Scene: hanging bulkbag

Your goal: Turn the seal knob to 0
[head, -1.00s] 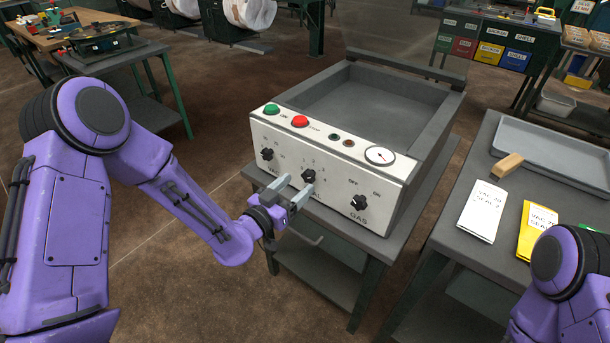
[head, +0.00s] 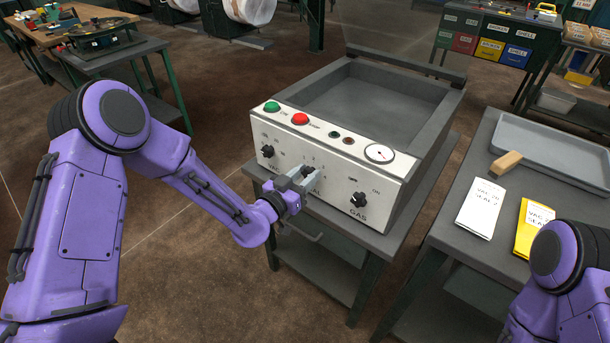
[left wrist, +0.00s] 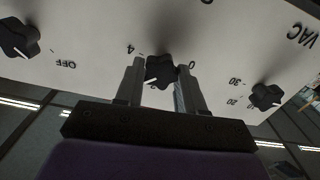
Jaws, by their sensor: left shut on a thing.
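The seal knob is the middle black knob (head: 308,170) on the white front panel (head: 335,180) of the sealing machine. My left gripper (head: 304,178) is shut on it, one finger on each side. In the left wrist view, upside down, the seal knob (left wrist: 161,70) sits between the fingers of the left gripper (left wrist: 161,82). Its white mark points down and left in that picture; a 4 shows to its left and a 0 to its right. A lower label is partly hidden. My right gripper is out of view.
The vac knob (head: 267,151) is left of the seal knob, the gas knob (head: 359,200) right. Green (head: 272,107) and red (head: 300,119) buttons and a gauge (head: 379,153) top the panel. A side table (head: 462,250) holds a tray, wooden block and cards.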

